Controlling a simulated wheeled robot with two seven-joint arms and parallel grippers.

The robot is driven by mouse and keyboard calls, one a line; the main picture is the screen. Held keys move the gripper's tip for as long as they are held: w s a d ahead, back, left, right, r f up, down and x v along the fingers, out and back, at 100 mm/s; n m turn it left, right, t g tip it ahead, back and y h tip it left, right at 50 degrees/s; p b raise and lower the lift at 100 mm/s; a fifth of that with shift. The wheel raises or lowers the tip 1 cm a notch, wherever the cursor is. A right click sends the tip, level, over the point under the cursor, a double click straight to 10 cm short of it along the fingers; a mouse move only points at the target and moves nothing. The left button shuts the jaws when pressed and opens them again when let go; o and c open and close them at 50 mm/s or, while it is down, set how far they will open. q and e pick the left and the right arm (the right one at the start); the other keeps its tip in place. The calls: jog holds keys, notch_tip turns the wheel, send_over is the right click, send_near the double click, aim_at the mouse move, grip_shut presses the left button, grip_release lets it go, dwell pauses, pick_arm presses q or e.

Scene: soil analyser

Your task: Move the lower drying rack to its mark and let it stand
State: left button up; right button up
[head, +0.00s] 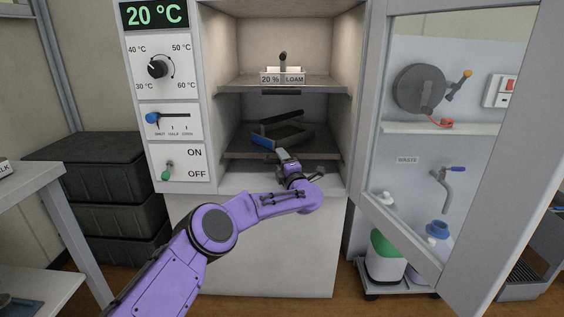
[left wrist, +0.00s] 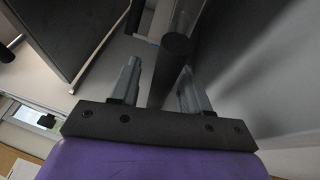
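The lower drying rack (head: 243,153) is a dark shelf inside the open cabinet, below the upper rack. A dark open-topped tray or frame with a blue front end (head: 262,141) rests on it. My left gripper (head: 284,157) is at the rack's front edge, covering part of it. In the left wrist view, a dark round bar (left wrist: 174,55), apparently the rack's handle, runs between the two grey fingers (left wrist: 158,75). The fingers stand apart, with a visible gap on the bar's left side. My right gripper does not show. I cannot make out the mark.
The upper rack (head: 232,82) carries a container with "20 %" and "LOAM" labels (head: 283,78). The cabinet door (head: 400,225) stands open at the right. A control panel (head: 170,110) is at the left. Dark crates (head: 105,190) and a table (head: 75,225) stand further left.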

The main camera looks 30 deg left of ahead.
pick_arm(q)
jog(key=shift+d, duration=0.1)
jog(key=shift+s+d, duration=0.25)
jog(key=shift+d, duration=0.1)
jog(key=p+v, duration=0.2)
jog(key=v, duration=0.7)
jog(key=shift+s+d, duration=0.15)
jog(key=shift+s, duration=0.05)
jog(key=shift+f, duration=0.15)
